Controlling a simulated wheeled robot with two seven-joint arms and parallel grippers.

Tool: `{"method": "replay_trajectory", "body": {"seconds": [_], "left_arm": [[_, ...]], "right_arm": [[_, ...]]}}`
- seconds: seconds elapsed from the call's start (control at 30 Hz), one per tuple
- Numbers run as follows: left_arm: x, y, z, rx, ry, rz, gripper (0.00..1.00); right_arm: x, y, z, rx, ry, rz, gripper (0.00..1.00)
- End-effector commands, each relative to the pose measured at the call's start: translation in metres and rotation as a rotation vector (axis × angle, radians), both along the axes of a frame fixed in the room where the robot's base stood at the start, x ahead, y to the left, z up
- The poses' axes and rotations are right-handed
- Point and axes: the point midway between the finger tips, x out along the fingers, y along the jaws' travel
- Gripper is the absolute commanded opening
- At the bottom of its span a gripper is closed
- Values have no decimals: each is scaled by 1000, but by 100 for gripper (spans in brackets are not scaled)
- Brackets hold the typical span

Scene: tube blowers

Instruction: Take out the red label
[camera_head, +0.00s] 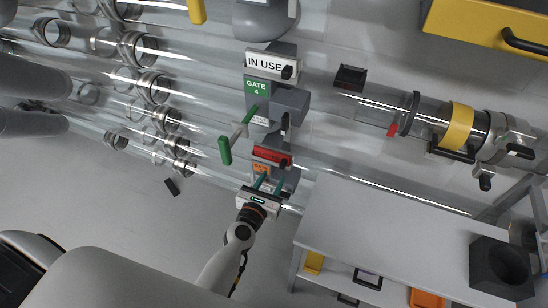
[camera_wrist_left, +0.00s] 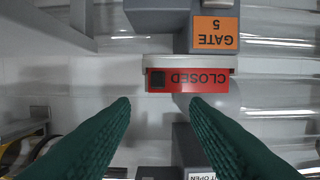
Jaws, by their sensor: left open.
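The red label (camera_head: 271,156) reads CLOSED. It sits in a white holder on the grey gate housing in the head view. In the left wrist view the label (camera_wrist_left: 205,81) appears upside down, just beyond my fingertips, with a dark square at its left end. My left gripper (camera_head: 268,182) is open and empty, its two green fingers pointing toward the label. In the left wrist view the gripper (camera_wrist_left: 161,104) spans the label's left part, and the label extends past the right fingertip. I see no contact. My right gripper is not in view.
An orange GATE 5 plate (camera_wrist_left: 216,33) is by the label. A green GATE 4 plate (camera_head: 257,88), a white IN USE label (camera_head: 265,65) and a green-handled lever (camera_head: 225,151) are farther up. Clear tubes run across. A grey table (camera_head: 390,222) stands at right.

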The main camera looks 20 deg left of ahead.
Motion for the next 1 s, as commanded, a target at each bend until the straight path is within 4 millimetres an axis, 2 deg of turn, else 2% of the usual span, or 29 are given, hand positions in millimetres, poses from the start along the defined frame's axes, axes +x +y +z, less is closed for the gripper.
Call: {"method": "replay_trajectory", "body": {"seconds": [0.1,0.27,0.5,0.6,0.87,1.0], "left_arm": [[15,-1,-3,0,0,-1,42],[25,-1,-5,3,1,-1,42],[60,-5,-13,4,0,-3,42],[69,-5,-15,3,1,-2,42],[71,-5,-16,4,2,-2,42],[71,-5,-16,4,2,-2,22]], "right_arm": [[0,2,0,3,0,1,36],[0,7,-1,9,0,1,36],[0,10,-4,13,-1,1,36],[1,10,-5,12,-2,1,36],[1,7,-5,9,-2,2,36],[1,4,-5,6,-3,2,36]]}}
